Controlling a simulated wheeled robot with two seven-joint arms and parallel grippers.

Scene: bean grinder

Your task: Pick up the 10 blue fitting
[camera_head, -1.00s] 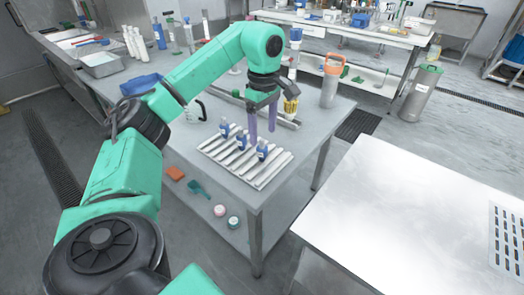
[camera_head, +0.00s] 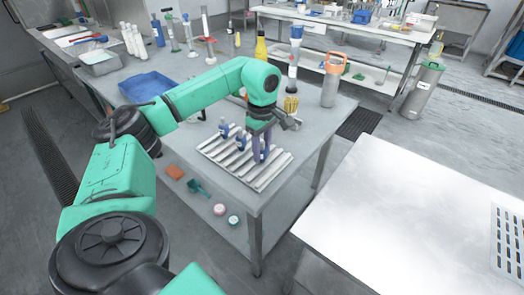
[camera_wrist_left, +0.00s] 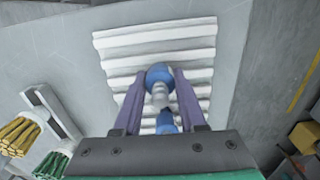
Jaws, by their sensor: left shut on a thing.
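Several blue fittings stand in a row on a white ridged rack on the table. One fitting (camera_head: 224,128) stands toward the rack's left, and another (camera_head: 241,139) stands near its middle. My left gripper (camera_head: 262,151) is lowered over the right end of the row, shut on the rightmost blue fitting. The ridged rack (camera_head: 270,177) also shows in the left wrist view (camera_wrist_left: 155,42). My right gripper is not in view.
A blue tray (camera_head: 146,87) lies at the left of the table. A grey canister with an orange handle (camera_head: 330,82) and a yellow bottle (camera_head: 261,46) stand behind the arm.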

